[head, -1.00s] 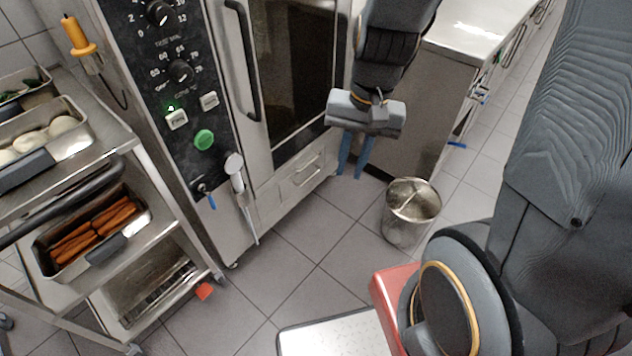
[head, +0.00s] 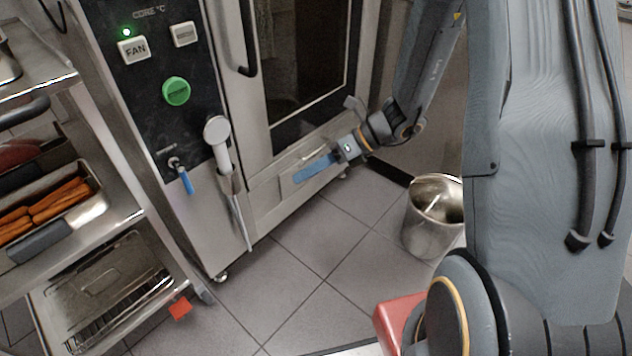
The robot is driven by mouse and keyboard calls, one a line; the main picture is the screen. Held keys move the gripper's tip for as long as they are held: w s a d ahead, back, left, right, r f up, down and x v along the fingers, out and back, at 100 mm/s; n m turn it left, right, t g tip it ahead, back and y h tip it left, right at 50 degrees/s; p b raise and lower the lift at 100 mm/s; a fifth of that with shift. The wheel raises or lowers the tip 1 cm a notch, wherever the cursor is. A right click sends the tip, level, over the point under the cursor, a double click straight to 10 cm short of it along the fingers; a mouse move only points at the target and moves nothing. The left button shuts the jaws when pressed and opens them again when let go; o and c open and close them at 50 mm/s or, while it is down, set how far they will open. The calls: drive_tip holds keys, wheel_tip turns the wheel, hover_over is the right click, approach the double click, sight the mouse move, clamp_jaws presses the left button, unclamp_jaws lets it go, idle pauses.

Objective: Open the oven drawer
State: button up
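The oven (head: 240,130) stands at the centre left, with its dark-windowed door closed. Below the door is the metal oven drawer (head: 268,200), which looks flush with the oven front. A thin handle (head: 322,151) shows at the upper part of this low front. My gripper (head: 300,175) is in front of the drawer, pointing left, its blue fingers lying across the handle area. The fingers overlap in this view, so their gap is hidden. I cannot tell whether they touch or hold a handle.
A metal bin (head: 432,225) stands on the floor right of the drawer. A steel rack (head: 125,215) with trays is at the left. A hand shower (head: 218,140) hangs on the oven front. The tiled floor before the drawer is clear.

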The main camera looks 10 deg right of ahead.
drive_tip(key=w+d+f+m+t+h+b, duration=0.1)
drive_tip(key=w+d+f+m+t+b, duration=0.5)
drive_tip(key=w+f+m+b, duration=0.45)
drive_tip(key=w+d+f+m+t+b, duration=0.5)
drive_tip(key=w+d+f+m+b, duration=0.25)
drive_tip(key=w+f, duration=0.6)
drive_tip(key=shift+m, duration=0.4)
drive_tip(key=shift+w+a+f+b, duration=0.45)
drive_tip(key=shift+w+a, duration=0.2)
drive_tip(key=shift+a, duration=0.15)
drive_tip(key=shift+w+a+f+b, duration=0.4)
drive_tip(key=shift+w+a, duration=0.25)
drive_tip(key=shift+a, duration=0.2)
drive_tip(key=shift+w+a+f+b, duration=0.35)
drive_tip(key=shift+w+a+b, duration=0.15)
drive_tip(key=shift+w+a, duration=0.25)
drive_tip(key=shift+s, duration=0.15)
clamp_jaws()
